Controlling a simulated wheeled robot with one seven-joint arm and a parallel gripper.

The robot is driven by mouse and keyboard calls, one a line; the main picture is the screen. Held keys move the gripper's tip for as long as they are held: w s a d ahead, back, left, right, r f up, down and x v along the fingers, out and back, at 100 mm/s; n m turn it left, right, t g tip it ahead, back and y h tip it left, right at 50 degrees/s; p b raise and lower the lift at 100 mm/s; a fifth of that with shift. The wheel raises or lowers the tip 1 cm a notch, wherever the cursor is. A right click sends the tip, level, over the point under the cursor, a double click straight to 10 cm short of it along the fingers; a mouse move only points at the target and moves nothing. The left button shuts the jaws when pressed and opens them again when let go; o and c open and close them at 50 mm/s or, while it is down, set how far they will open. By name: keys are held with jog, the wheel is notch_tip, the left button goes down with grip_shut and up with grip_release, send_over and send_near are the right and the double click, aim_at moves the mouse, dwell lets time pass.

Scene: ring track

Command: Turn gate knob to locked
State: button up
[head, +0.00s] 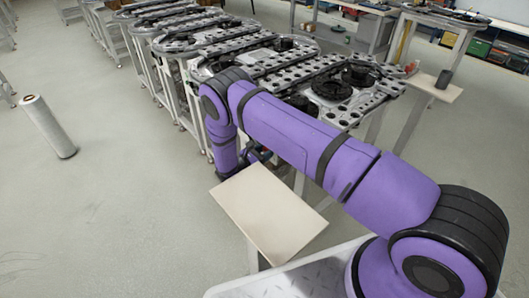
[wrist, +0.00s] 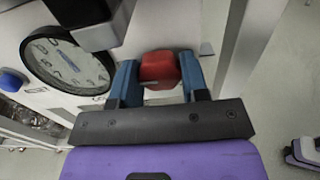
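A red knob (wrist: 160,69) shows in the wrist view on a pale upright panel (wrist: 118,100). I take it to be the gate knob; no locked mark is readable. My gripper (wrist: 160,66) has blue fingers, one on each side of the red knob. The knob fills the gap between the fingertips, and both appear to touch it. In the head view my purple arm reaches down beside the ring track (head: 330,88), and the gripper and knob are mostly hidden there.
A round dial (wrist: 70,60) and a blue button (wrist: 11,81) are left of the knob. A dark block (wrist: 80,12) juts out above. A pale board (head: 268,211) stands near my arm.

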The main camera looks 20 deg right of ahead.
jog(key=shift+n, duration=0.3)
jog(key=n, duration=0.8)
jog(key=shift+n, duration=4.6)
jog(key=o, duration=0.9)
jog(key=shift+a, duration=0.15)
